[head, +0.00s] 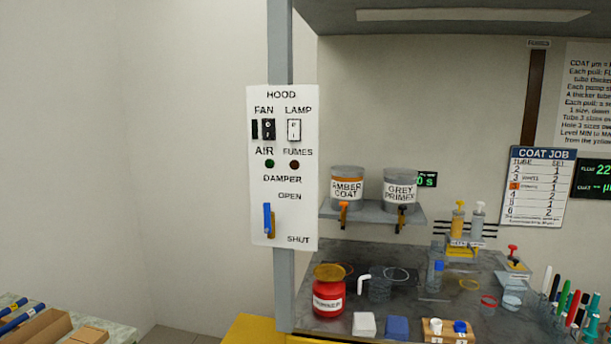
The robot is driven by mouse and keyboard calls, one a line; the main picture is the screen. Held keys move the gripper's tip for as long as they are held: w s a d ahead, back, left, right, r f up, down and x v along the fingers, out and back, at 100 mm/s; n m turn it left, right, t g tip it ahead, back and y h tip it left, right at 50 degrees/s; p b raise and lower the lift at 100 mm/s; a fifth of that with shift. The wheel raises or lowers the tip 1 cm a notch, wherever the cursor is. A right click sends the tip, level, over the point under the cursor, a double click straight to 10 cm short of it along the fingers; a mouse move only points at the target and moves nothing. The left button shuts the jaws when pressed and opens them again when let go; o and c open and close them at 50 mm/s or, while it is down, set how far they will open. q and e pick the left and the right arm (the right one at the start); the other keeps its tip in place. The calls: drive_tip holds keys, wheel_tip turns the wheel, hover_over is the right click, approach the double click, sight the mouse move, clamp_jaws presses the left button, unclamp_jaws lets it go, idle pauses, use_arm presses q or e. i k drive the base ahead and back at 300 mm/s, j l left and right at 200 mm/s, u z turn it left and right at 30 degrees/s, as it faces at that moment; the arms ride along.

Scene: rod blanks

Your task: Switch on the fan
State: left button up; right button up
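The white hood panel (283,175) is fixed to a grey upright post at the centre of the head view. The fan switch (264,129) is a black rocker under the word FAN at the panel's upper left. I cannot tell which way it is tipped. The white lamp switch (294,130) sits to its right. Below are the dark green AIR light (269,164) and the dark red FUMES light (294,165), both looking unlit. Neither of my grippers shows in this view.
A blue damper lever (267,217) sticks out low on the panel. Right of the post, a shelf (378,212) holds two cans above a crowded dark bench (360,255) with a red jar (328,295). The space left of the panel is clear to the wall.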

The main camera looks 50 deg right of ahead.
sight(269, 125)
drive_tip(key=z, duration=1.45)
